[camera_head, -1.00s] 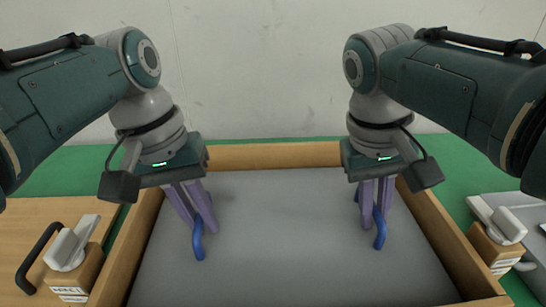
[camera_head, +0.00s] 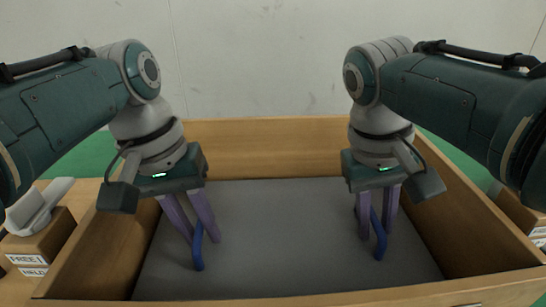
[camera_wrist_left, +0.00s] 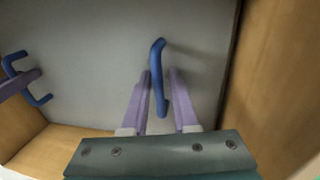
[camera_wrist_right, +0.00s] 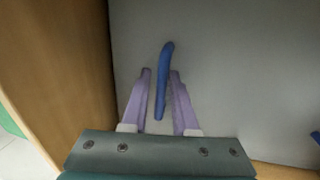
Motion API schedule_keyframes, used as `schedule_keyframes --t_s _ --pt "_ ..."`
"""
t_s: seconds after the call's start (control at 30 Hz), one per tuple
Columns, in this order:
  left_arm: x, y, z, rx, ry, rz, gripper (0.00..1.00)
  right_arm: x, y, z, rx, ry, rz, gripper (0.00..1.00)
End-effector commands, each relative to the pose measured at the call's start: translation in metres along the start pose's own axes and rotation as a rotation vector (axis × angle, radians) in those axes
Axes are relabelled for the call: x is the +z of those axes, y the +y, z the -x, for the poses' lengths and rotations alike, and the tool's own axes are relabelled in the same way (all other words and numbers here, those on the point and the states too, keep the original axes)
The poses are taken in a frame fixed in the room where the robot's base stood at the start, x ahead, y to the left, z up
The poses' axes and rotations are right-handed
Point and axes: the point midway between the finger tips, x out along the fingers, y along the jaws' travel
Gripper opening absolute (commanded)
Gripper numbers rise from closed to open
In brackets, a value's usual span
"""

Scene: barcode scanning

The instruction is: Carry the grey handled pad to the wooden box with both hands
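The grey pad (camera_head: 290,235) lies flat inside the wooden box (camera_head: 262,150), with the box walls rising around it; I cannot tell whether it touches the box floor.
A wooden block with a grey device on top (camera_head: 38,225) stands left of the box, on a wooden surface. Another wooden block (camera_head: 520,212) is partly seen at the right edge. Green floor (camera_head: 95,165) and a pale wall (camera_head: 260,60) lie behind.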

Motion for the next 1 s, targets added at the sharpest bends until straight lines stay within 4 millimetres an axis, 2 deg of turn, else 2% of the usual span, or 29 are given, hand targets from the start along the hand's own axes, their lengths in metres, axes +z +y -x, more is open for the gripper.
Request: schedule_keyframes --t_s 0.03,0.13,0.4,0.57,0.67,0.9,1.0 --pt "0.0 0.001 0.001 0.001 0.0 0.0 0.34 0.0 0.0 0.001 -0.001 0.0 0.0 0.34" --pt "0.0 0.001 0.001 0.002 0.0 -0.001 0.44 0.0 -0.001 0.001 -0.002 0.001 0.001 0.44" --pt "0.0 0.002 0.002 0.004 0.0 -0.001 0.44 0.0 -0.001 0.001 -0.003 0.001 0.001 0.44" --pt "-0.001 0.002 0.014 0.004 0.003 -0.001 0.44 0.0 -0.002 0.001 -0.004 0.001 0.001 0.44" --pt "-0.001 0.002 0.03 0.004 0.005 -0.001 0.44 0.0 -0.002 0.001 -0.004 0.001 0.001 0.44" --pt "-0.001 0.001 0.086 0.002 0.007 0.0 0.44 0.0 -0.002 0.001 -0.004 0.001 0.001 0.44" --pt "-0.001 0.001 0.103 0.002 0.004 0.0 0.44 0.0 -0.002 0.001 -0.004 0.001 0.001 0.44"
